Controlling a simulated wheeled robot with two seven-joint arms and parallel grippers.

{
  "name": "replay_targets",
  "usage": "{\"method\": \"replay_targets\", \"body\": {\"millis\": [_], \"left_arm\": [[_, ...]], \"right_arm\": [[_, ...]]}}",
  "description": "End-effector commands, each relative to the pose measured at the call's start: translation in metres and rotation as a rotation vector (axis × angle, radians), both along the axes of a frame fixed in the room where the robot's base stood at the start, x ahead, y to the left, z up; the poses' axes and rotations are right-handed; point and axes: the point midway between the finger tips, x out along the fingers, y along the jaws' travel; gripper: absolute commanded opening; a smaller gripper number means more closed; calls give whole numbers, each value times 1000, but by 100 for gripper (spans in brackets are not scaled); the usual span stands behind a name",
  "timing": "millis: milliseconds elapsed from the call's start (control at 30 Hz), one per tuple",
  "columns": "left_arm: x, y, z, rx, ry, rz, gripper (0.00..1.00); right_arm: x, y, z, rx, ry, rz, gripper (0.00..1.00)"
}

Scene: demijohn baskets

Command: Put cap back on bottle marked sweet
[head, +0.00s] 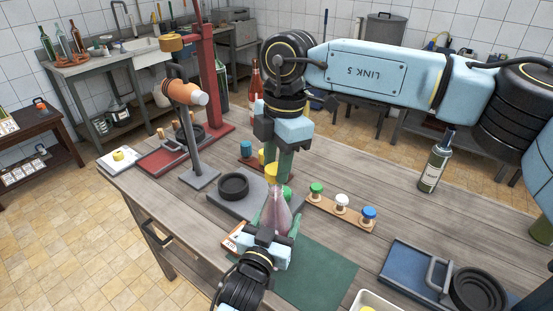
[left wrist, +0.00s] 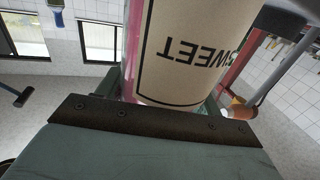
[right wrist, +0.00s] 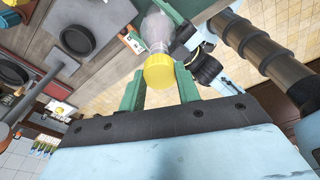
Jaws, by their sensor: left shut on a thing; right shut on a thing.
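The bottle marked SWEET (left wrist: 185,50) is pinkish and clear, with a cream label; in the head view (head: 278,212) it stands roughly upright above the table. My left gripper (head: 268,232) is shut around its body. My right gripper (head: 277,174) points down from above, shut on a yellow cap (right wrist: 159,72). The cap also shows in the head view (head: 271,171), at the top of the bottle neck. In the right wrist view the cap lines up with the neck and covers the mouth; I cannot tell whether it is seated.
A rack with green, white and blue caps (head: 340,207) stands right of the bottle. A dark bottle (head: 435,165) stands farther right. A grey plate with a black ring (head: 233,186) is to the left, near a red press stand (head: 208,70). A green mat (head: 320,275) lies in front.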

Motion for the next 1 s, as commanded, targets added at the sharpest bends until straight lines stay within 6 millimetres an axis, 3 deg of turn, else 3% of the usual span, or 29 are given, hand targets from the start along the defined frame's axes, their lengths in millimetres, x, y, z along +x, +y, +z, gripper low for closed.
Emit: {"method": "replay_targets", "body": {"millis": [500, 700, 1000], "left_arm": [[0, 0, -1, 2, 2, 0, 2], [0, 0, -1, 3, 2, 0, 2], [0, -1, -1, 3, 2, -1, 2]], "right_arm": [[-4, 4, 2, -4, -7, -712, 12], [-3, 2, 1, 2, 0, -825, 12], [-2, 2, 1, 4, 1, -834, 12]]}}
